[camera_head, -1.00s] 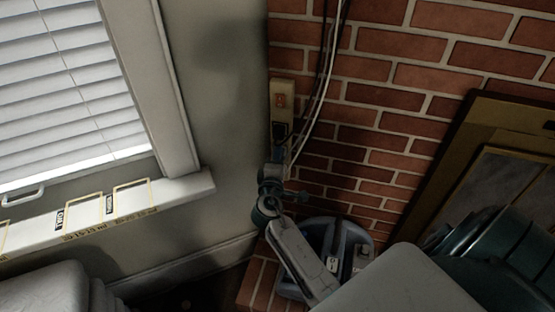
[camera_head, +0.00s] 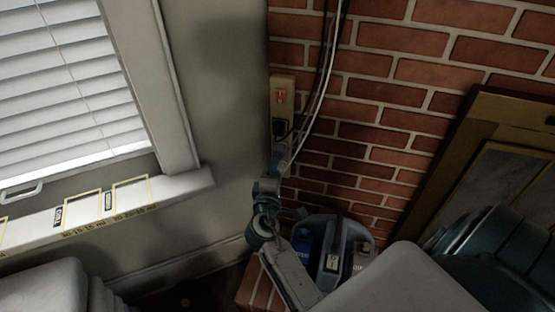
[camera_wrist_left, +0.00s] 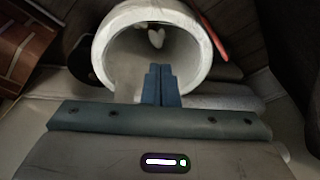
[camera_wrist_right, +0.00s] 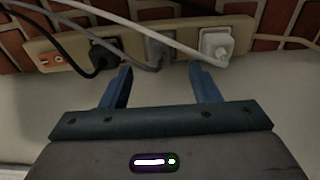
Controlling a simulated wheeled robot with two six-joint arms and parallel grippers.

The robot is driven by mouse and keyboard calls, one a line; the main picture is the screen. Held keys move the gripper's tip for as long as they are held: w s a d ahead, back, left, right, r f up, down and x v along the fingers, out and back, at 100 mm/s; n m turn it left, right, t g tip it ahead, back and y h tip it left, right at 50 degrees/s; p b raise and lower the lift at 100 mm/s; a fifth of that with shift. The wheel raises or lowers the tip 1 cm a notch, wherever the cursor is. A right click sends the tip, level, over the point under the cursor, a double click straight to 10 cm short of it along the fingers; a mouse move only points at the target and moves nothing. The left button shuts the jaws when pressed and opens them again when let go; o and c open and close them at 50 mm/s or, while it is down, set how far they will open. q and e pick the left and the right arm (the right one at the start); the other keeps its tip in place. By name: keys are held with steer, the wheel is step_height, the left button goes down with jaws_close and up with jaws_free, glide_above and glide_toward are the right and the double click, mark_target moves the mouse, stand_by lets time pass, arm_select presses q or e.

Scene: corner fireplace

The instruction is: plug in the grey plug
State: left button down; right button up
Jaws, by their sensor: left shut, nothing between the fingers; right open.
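The grey plug (camera_wrist_right: 160,48) is at the middle of the beige power strip (camera_wrist_right: 42,46) in the right wrist view, its grey cord running off to the upper left. I cannot tell how deep it sits. My right gripper (camera_wrist_right: 161,72) is open and empty, with the plug just beyond and between its fingertips. In the head view, my right gripper (camera_head: 277,166) is at the lower end of the strip (camera_head: 282,84) and hides that part. My left gripper (camera_wrist_left: 158,68) is shut and empty in the left wrist view.
A black plug (camera_wrist_right: 104,55) sits left of the grey one and a white plug (camera_wrist_right: 215,42) right of it. The strip's left end shows an orange socket (camera_wrist_right: 55,60). Cords cross above. A brick wall (camera_head: 440,50) and windowsill (camera_head: 180,190) flank the strip.

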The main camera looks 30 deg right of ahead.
arm_select(q)
steer(key=shift+d+r+b, duration=0.15)
steer(key=shift+r+b, duration=0.15)
steer(key=shift+r, duration=1.15)
arm_select(e)
steer(key=shift+v, duration=2.15)
